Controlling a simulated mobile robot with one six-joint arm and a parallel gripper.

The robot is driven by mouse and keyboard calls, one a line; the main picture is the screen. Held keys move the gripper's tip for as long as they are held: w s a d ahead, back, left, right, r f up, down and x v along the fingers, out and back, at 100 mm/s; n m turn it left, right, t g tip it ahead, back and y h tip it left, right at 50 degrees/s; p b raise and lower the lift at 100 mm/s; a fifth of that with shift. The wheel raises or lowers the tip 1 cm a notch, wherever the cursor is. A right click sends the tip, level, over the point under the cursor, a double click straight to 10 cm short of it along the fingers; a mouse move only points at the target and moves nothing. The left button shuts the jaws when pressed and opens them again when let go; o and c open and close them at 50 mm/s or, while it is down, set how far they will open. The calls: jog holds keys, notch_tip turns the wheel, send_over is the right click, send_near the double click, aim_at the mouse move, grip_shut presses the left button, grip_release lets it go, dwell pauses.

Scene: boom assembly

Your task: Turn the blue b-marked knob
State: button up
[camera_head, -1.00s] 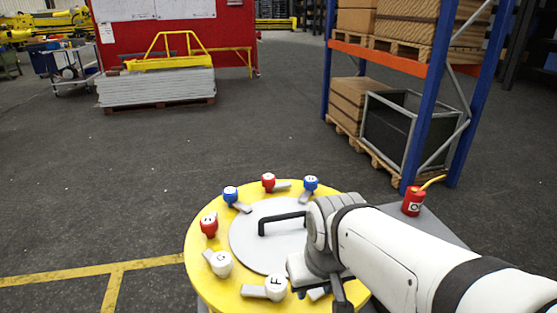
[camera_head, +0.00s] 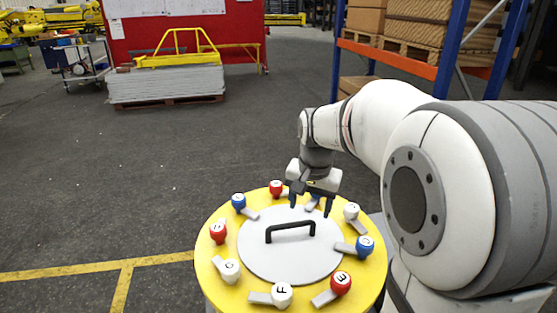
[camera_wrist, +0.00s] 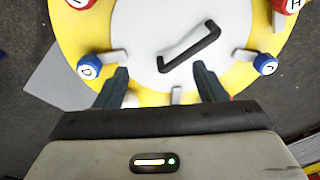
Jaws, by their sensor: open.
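My gripper (camera_head: 310,209) is open, its fingers pointing down over the far edge of the round yellow table (camera_head: 207,268). The blue knob that stood there in the earlier head view is hidden behind my gripper, so its letter cannot be read. A light grey lever (camera_head: 313,203) shows between the fingers, apart from them as far as I can tell. In the wrist view, my open fingers (camera_wrist: 160,72) reach toward the grey disc, and that lever (camera_wrist: 177,95) lies between them. Other blue knobs stand at the left (camera_head: 238,201) and right (camera_head: 364,246), the right one marked D in the wrist view (camera_wrist: 88,68).
A black handle (camera_head: 290,228) rises from the grey disc in the table's middle. Red knobs (camera_head: 276,187) and white knobs (camera_head: 351,211) flank my gripper. More red and white knobs ring the near rim. Open floor lies beyond; a shelf rack (camera_head: 388,57) stands behind.

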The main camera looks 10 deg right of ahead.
jog(key=w+d+f+m+p, duration=0.1)
jog(key=w+d+m+p, duration=0.1)
jog(key=w, duration=0.5)
jog(key=w+d+f+m+g+p, duration=0.1)
jog(key=w+d+f+m+p, duration=0.1)
jog(key=w+d+m, duration=0.3)
jog(key=w+d+f+m+p, duration=0.2)
jog(key=w+d+m+p, duration=0.1)
jog(key=w, duration=0.8)
jog(key=shift+d+f+m+g, duration=0.2)
jog(key=shift+d+m+g, duration=0.1)
jog(key=shift+m, duration=0.1)
jog(key=shift+w+d+f, duration=0.2)
jog(key=shift+w+f, duration=0.1)
jog(key=shift+f, duration=0.25)
notch_tip(320, 180, down, 8)
jog(key=shift+r+p, duration=0.25)
jog(key=shift+p, duration=0.95)
jog(key=shift+c, duration=0.5)
